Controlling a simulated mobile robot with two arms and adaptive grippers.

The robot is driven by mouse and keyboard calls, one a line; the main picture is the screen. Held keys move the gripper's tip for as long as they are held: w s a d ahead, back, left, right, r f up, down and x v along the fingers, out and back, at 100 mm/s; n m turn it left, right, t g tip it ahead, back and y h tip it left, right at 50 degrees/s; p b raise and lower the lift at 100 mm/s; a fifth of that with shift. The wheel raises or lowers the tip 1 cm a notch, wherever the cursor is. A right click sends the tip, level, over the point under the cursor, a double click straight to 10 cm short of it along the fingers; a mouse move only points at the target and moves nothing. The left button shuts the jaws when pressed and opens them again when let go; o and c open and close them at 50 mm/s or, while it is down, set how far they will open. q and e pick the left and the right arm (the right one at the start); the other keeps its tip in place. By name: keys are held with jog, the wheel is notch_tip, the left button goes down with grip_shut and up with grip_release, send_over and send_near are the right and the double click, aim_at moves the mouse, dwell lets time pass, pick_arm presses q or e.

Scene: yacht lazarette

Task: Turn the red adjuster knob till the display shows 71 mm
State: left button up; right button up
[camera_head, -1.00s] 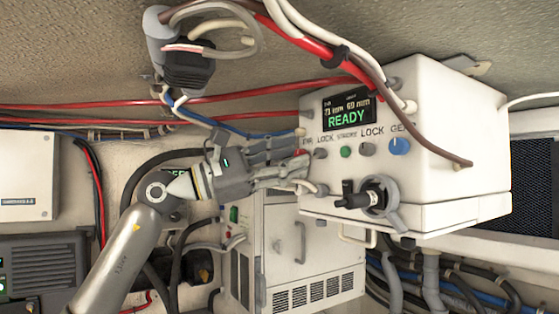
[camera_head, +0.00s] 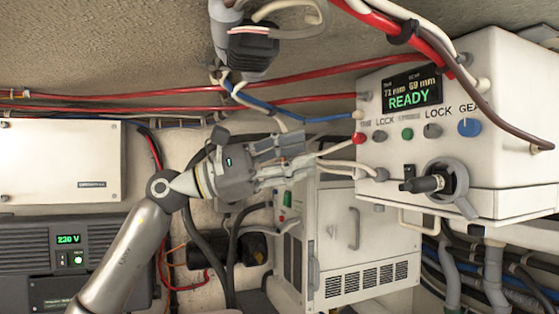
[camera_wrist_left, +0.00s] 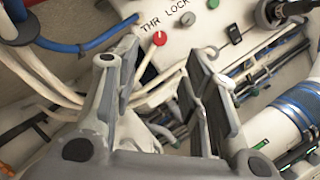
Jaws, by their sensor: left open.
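The red adjuster knob (camera_head: 358,139) is at the left end of the control row on the white box (camera_head: 520,150); it also shows in the left wrist view (camera_wrist_left: 160,38), beside the "THR" label. The display (camera_head: 411,92) reads READY in green, with two small mm values above it. The right value looks like 69 mm; the left looks like 72 mm, but its last digit is hard to read. My left gripper (camera_head: 305,162) is open and empty, left of and slightly below the knob, apart from it. In the wrist view the knob appears beyond the gap between the fingers (camera_wrist_left: 155,70). My right gripper is not in view.
Grey, green and blue controls (camera_head: 469,127) sit right of the red knob. A black-handled switch (camera_head: 425,184) sticks out below them. Pale cables (camera_head: 340,167) run near the fingers. A dark connector (camera_head: 253,45) hangs above, and a vented white cabinet (camera_head: 335,240) stands below.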

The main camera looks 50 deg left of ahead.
pick_arm(q)
jog(key=shift+v, duration=1.4)
